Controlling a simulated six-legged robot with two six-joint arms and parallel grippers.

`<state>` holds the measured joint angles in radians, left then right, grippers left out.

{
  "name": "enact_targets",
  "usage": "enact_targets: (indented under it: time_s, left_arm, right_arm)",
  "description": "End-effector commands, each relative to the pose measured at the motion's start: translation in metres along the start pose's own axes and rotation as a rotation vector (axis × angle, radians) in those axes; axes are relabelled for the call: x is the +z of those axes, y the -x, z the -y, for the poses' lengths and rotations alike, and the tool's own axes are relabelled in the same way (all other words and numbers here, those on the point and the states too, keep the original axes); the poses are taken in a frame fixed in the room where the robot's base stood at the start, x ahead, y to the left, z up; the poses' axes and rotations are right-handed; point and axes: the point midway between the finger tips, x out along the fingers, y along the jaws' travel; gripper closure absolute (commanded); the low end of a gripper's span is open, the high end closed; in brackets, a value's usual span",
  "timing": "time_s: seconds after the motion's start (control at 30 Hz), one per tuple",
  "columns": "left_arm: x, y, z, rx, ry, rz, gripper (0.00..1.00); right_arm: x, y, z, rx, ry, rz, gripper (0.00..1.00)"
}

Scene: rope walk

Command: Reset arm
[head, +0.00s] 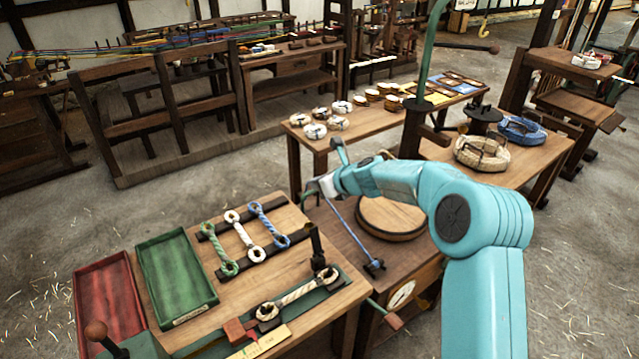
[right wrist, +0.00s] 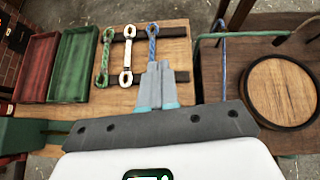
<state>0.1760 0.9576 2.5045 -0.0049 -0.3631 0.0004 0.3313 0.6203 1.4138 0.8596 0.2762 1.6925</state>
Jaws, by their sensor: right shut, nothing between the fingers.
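My right arm reaches in from the lower right in the head view, and its gripper (head: 325,187) hangs above the gap between the front bench and the bench with the round wooden disc. In the right wrist view the right gripper's fingers (right wrist: 158,82) are together with nothing between them. They overlap the lower end of the blue rope piece (right wrist: 152,42) in the picture; I cannot tell the gap in height. My left gripper is not in view.
Green (head: 175,277) and red (head: 103,305) trays lie on the front bench, beside green (head: 219,249), white (head: 243,236) and blue rope pieces on dark rails. Another rope piece (head: 297,292) lies at the front. The round disc (head: 391,217) and a thin blue cord (head: 350,232) are close to my right gripper.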

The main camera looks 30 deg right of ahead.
Motion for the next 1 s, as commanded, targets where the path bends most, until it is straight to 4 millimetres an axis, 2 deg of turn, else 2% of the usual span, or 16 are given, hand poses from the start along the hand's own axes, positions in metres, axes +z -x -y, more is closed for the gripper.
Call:
enact_targets:
  time_s: [0.37,0.47,0.57,0.67,0.73,0.8,0.87,0.9,1.0]
  left_arm:
    - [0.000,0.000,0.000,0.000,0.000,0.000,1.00]
    - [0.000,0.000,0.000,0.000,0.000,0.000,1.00]
    - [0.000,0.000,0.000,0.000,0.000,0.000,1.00]
    - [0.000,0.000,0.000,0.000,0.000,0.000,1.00]
    - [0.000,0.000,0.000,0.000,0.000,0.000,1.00]
    - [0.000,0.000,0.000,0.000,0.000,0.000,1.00]
    - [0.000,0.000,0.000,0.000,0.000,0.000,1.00]
    - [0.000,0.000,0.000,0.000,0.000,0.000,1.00]
    - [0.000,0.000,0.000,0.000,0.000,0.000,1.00]
  right_arm:
    - [-0.001,0.000,-0.001,0.000,0.002,-0.002,1.00]
    - [-0.018,-0.006,-0.010,0.012,0.060,-0.037,1.00]
    - [-0.062,-0.021,-0.035,0.049,0.237,-0.127,1.00]
    - [-0.130,-0.033,-0.077,0.141,0.539,-0.245,1.00]
    - [-0.181,-0.034,-0.110,0.237,0.785,-0.310,1.00]
    - [-0.229,-0.027,-0.143,0.355,1.042,-0.347,1.00]
    - [-0.269,-0.016,-0.172,0.472,1.265,-0.353,1.00]
    - [-0.292,-0.007,-0.191,0.554,1.410,-0.341,1.00]
    - [-0.343,0.023,-0.233,0.755,1.736,-0.261,1.00]
